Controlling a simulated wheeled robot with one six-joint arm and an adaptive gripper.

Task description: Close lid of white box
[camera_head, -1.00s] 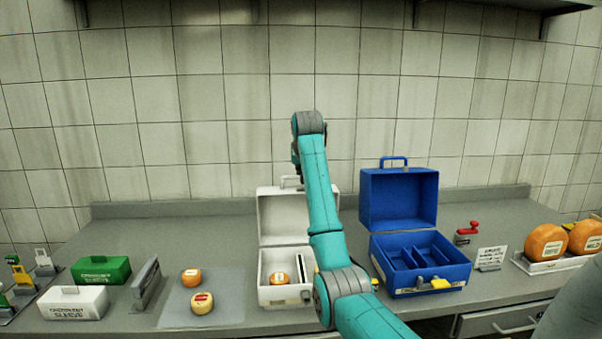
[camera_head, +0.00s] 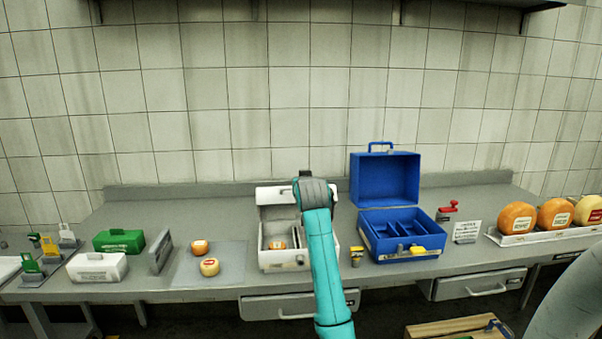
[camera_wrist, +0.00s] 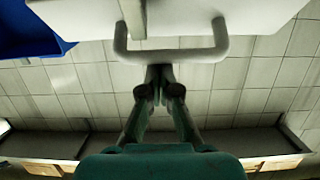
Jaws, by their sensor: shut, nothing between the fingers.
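The white box (camera_head: 285,264) stands on the counter in the head view, its front facing me. Its lid (camera_head: 272,195) is part open, tilted forward over the back of the box. An orange cheese wheel (camera_head: 277,244) lies inside at the left; my arm hides the right part. In the head view my wrist hides the fingers. In the wrist view my gripper (camera_wrist: 160,75) is shut and empty, its tips close to the lid's grey-white handle (camera_wrist: 170,55). I cannot tell whether they touch it. The lid's white surface (camera_wrist: 220,15) shows above.
Cheese wheels on a mat (camera_head: 222,277), a white sleeve box (camera_head: 97,267) and a green one (camera_head: 118,241) are left. More wheels sit on a tray (camera_head: 515,238) at right.

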